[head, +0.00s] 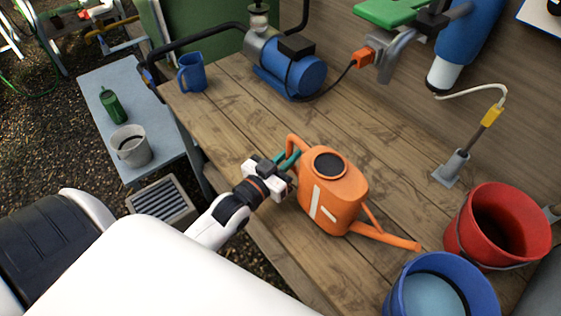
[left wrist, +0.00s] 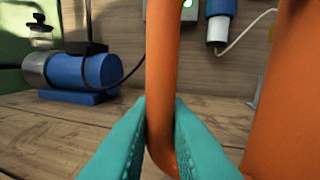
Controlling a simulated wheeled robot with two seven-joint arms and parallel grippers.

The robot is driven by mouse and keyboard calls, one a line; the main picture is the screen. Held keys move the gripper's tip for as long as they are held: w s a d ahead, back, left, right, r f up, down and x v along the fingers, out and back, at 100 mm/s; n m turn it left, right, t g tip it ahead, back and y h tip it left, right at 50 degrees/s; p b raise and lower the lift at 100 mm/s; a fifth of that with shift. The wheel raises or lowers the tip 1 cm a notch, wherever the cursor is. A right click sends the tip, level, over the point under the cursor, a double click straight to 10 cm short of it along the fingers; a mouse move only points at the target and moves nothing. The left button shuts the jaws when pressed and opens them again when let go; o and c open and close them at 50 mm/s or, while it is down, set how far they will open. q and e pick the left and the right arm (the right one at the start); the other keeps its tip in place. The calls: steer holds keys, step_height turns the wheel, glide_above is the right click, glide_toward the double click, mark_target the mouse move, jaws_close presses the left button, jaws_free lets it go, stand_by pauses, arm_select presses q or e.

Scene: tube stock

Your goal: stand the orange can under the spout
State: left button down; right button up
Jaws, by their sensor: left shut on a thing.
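The orange watering can (head: 330,195) is upright at the near edge of the wooden table, its long spout pointing to the lower right. My left gripper (head: 288,162) is shut on its handle; in the left wrist view the teal fingers (left wrist: 160,130) close on both sides of the orange handle (left wrist: 160,80). I cannot tell whether the can's base touches the table. A blue and white hanging pipe (head: 452,55), which looks like the spout, is at the upper right; it also shows in the left wrist view (left wrist: 218,25). My right gripper is not in view.
A red bucket (head: 462,235) and a blue bucket (head: 397,298) stand at the right. A blue pump (head: 300,78) and blue mug (head: 193,75) are at the back. The table's middle (head: 330,110) is clear.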

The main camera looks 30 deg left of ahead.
arm_select(q)
steer(key=shift+w+d+f+b, duration=0.1)
steer(key=shift+w+d+b, duration=0.2)
steer(key=shift+w, duration=0.6)
steer(key=w+d+b, duration=0.1)
steer(key=w, duration=0.1)
steer(key=w+d+b, duration=0.1)
steer(key=w, duration=0.2)
steer(key=w+b, duration=0.1)
steer(key=w, duration=0.1)
steer(key=shift+w+d+f+b, duration=0.3)
steer(key=shift+d+f, duration=0.05)
steer(key=shift+d, duration=0.05)
steer(key=shift+s+f, duration=0.1)
steer(key=shift+f, duration=0.5)
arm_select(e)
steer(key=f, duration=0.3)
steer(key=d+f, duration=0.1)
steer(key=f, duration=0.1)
arm_select(q)
steer(key=shift+f, duration=0.3)
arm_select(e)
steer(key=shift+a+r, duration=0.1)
arm_select(q)
steer(key=c, duration=1.3)
jaws_free()
steer(key=shift+f, duration=0.1)
